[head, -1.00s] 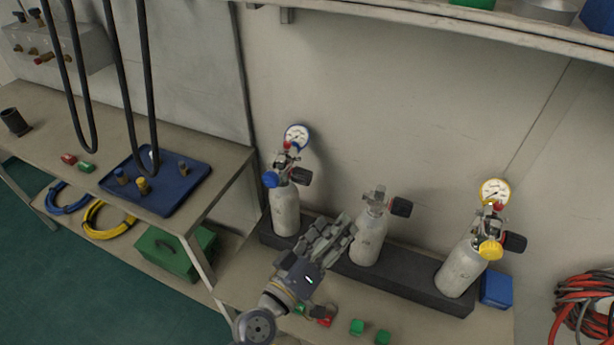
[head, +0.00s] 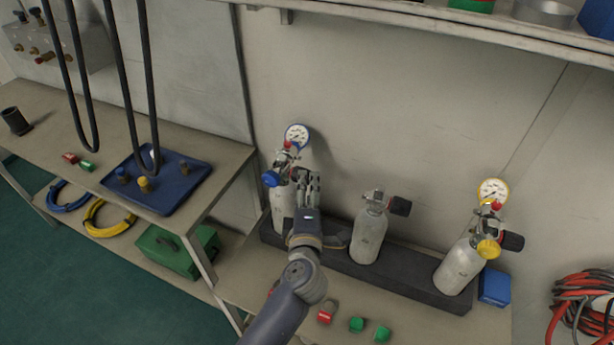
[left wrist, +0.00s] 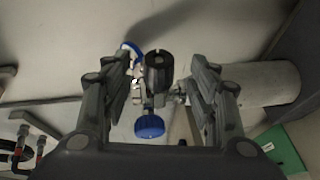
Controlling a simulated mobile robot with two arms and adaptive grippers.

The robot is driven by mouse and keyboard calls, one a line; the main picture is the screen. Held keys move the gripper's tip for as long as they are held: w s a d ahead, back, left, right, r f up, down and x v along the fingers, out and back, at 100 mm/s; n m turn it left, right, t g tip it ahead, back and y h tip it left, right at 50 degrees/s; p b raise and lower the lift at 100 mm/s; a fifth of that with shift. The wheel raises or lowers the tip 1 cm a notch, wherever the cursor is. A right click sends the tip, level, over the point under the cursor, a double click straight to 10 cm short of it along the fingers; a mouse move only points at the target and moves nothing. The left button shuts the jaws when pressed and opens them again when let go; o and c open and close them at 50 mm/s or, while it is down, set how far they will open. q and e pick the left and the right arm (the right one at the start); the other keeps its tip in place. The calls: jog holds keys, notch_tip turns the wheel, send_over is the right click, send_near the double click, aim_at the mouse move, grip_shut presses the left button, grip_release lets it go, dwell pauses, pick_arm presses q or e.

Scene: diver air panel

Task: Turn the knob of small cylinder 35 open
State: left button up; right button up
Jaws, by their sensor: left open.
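Three small grey cylinders stand in a black rack: a left one (head: 281,205) with a blue-rimmed gauge (head: 297,135) and blue cap (head: 271,179), a bare middle one (head: 368,236) and a right one (head: 459,267) with a yellow-rimmed gauge. I cannot read which is 35. My left gripper (head: 308,178) is open and empty at the left cylinder's valve, hiding its black knob in the head view. In the left wrist view that black knob (left wrist: 158,72) shows between the open fingers, with the blue cap (left wrist: 148,127) below it; touching is unclear. My right gripper is out of view.
The black rack (head: 400,278) runs along the wall on the lower bench. A blue tray (head: 180,192) lies on the left table, with a green box (head: 165,250) below. Red (head: 327,313) and green blocks lie on the bench's front. Hoses (head: 120,90) hang at left.

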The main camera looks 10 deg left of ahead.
pick_arm(q)
jog(key=shift+w+a+f, duration=0.1)
jog(key=shift+w+f, duration=0.1)
jog(key=shift+w, duration=1.15)
jog(key=shift+w+a+f, duration=0.1)
jog(key=shift+w+f, duration=0.05)
jog(key=shift+w, duration=1.15)
jog(key=c, duration=1.1)
